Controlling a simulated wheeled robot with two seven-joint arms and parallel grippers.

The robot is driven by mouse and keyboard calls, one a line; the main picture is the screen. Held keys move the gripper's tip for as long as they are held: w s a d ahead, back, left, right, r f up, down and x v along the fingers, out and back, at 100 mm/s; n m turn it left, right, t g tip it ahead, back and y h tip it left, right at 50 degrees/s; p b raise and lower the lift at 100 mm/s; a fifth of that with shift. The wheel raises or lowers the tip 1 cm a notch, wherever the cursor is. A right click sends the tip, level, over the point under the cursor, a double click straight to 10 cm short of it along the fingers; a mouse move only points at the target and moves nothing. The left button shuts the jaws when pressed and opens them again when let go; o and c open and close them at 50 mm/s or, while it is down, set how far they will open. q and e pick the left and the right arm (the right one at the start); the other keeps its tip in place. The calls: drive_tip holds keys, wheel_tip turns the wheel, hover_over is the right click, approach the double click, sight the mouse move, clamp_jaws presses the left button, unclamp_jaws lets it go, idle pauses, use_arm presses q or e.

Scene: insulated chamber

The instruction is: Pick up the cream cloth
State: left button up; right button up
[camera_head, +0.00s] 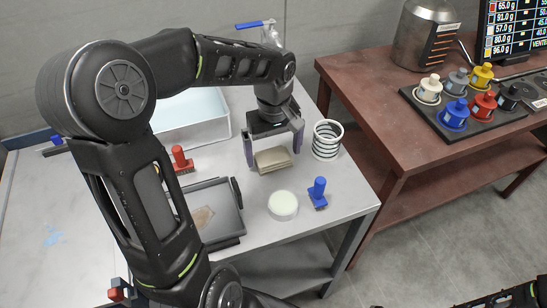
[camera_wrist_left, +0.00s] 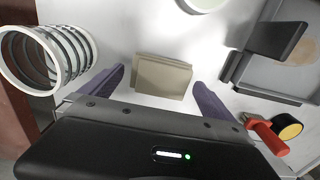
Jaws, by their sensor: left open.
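The cream cloth (camera_head: 272,160) lies folded on the light table, a small beige rectangle. My left gripper (camera_head: 274,152) is above it, pointing down, with its two fingers apart. In the left wrist view the cloth (camera_wrist_left: 162,77) sits between the open fingers (camera_wrist_left: 158,88), with clear gaps on both sides and no visible contact. A small part of my right arm (camera_head: 505,298) shows at the bottom right of the head view; its gripper cannot be made out.
A white coil (camera_head: 327,140) stands just right of the cloth. A round pale dish (camera_head: 283,204) and a blue-handled tool (camera_head: 318,193) are in front. A dark tray (camera_head: 213,212) and a red-handled tool (camera_head: 181,160) are left. A brown table (camera_head: 380,110) stands at the right.

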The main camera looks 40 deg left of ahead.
use_arm(q)
drive_tip(key=shift+f, duration=0.6)
drive_tip(key=shift+c, duration=0.3)
drive_tip(key=c, duration=1.2)
